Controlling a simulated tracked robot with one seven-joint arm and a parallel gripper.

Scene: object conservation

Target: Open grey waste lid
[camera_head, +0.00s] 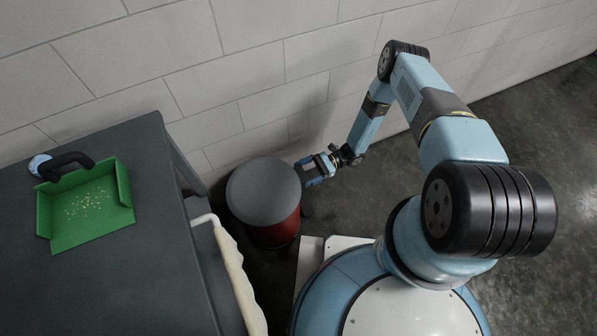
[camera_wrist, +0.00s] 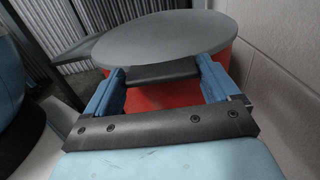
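The waste bin has a round grey lid (camera_head: 263,190) and a red body (camera_head: 275,232). It stands on the floor right of the table, and the lid lies flat and closed on it. In the wrist view the grey lid (camera_wrist: 165,36) fills the upper middle, above the red body (camera_wrist: 150,96). A black tab (camera_wrist: 162,72) juts from the lid's near edge. My gripper (camera_head: 309,171) is at the lid's right edge in the head view. In the wrist view its blue fingers (camera_wrist: 161,76) are spread, one at each end of the tab. I cannot tell whether they touch it.
A dark grey table (camera_head: 105,275) stands at the left with a green dustpan (camera_head: 85,208) holding small crumbs. A pale-edged container (camera_head: 238,270) sits between table and bin. A white block wall (camera_head: 270,75) rises close behind the bin. Open floor (camera_head: 545,130) lies at the right.

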